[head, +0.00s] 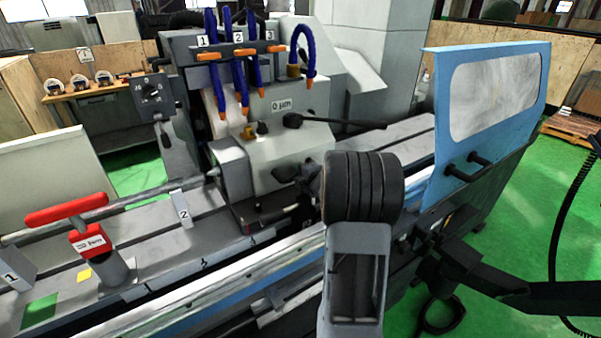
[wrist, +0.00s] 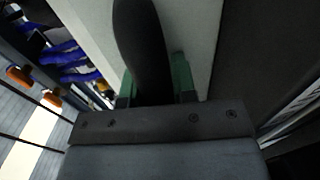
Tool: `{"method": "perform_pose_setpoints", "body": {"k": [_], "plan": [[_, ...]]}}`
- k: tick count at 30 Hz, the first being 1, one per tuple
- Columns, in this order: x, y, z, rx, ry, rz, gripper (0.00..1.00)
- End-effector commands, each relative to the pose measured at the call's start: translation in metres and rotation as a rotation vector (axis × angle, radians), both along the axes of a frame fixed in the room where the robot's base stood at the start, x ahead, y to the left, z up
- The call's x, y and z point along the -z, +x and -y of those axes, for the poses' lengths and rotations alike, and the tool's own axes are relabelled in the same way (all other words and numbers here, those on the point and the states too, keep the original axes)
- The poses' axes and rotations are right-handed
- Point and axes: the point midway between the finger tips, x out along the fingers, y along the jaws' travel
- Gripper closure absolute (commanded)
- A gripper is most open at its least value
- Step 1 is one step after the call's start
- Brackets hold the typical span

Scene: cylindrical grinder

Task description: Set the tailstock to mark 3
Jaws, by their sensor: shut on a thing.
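The grey tailstock (head: 300,145) stands on the machine bed in the middle of the head view, with a "0 µm" label on top. A black lever (head: 345,123) points right from its top. In the wrist view, my gripper (wrist: 155,82) is shut on a black handle (wrist: 139,35), with green finger pads on both sides. In the head view my arm hides the gripper and the held handle.
A red T-handle (head: 68,210) on a grey post stands at left on the bed. Blue coolant hoses (head: 240,65) with orange tips hang above the tailstock. A blue guard (head: 440,120) with a window stands at right. A control box (head: 152,95) is at upper left.

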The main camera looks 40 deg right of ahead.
Motion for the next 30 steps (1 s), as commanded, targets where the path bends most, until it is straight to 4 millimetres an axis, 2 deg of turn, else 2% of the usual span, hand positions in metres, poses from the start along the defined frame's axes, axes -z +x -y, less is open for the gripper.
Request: {"method": "perform_pose_setpoints", "body": {"k": [9,17,18,25,30], "plan": [[0.0039,-0.0007,0.0053,0.002,-0.002,0.001,1.00],[-0.0004,-0.0013,0.0079,0.006,0.000,0.000,1.00],[-0.0005,-0.0013,0.0079,0.006,0.000,0.000,0.72],[-0.0001,-0.0003,0.0055,0.001,0.000,0.000,0.50],[0.0000,0.0000,0.0047,-0.001,0.000,0.000,0.49]]}}
